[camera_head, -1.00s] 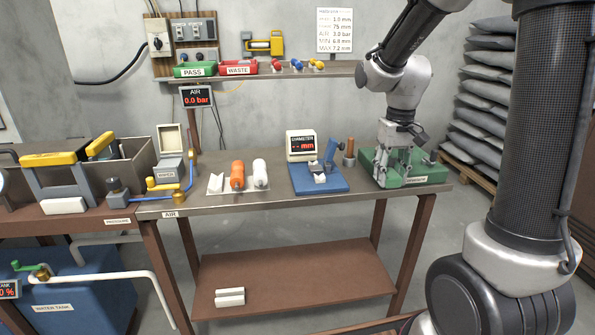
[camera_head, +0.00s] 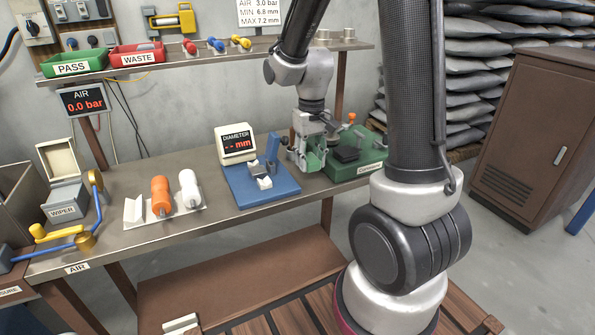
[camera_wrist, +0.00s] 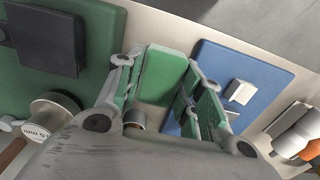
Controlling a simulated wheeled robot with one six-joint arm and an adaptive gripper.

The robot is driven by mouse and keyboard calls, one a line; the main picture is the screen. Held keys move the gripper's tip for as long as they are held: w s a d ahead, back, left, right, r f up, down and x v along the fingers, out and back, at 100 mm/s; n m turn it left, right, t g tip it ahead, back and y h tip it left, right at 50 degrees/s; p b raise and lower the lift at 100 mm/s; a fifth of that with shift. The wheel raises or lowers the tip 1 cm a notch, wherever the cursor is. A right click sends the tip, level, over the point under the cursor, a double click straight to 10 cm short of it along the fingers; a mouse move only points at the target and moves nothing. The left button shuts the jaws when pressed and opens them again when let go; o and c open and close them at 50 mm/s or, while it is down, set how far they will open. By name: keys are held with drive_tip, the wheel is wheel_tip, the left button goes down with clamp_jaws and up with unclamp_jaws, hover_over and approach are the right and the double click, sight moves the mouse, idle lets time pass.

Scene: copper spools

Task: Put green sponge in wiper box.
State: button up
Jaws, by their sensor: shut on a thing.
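The green sponge (camera_wrist: 163,74) is a flat green block between my gripper's fingers in the wrist view. In the head view it shows partly between the fingers (camera_head: 310,157). My gripper (camera_head: 308,163) is shut on it, above the table between the blue diameter stand and the green base. The wiper box (camera_head: 66,203) is a grey box labelled WIPER at the left of the table, with its cream lid (camera_head: 58,160) standing open. My gripper is far to the right of it. The inside of the box is hard to see.
The green base (camera_head: 369,152) is at right. A shelf with bins (camera_head: 137,60) runs above.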

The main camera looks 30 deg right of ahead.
sight(309, 180)
drive_tip(key=shift+f, duration=2.1)
drive_tip(key=shift+f, duration=0.1)
drive_tip(key=o, duration=0.6)
drive_tip(key=shift+c, duration=0.2)
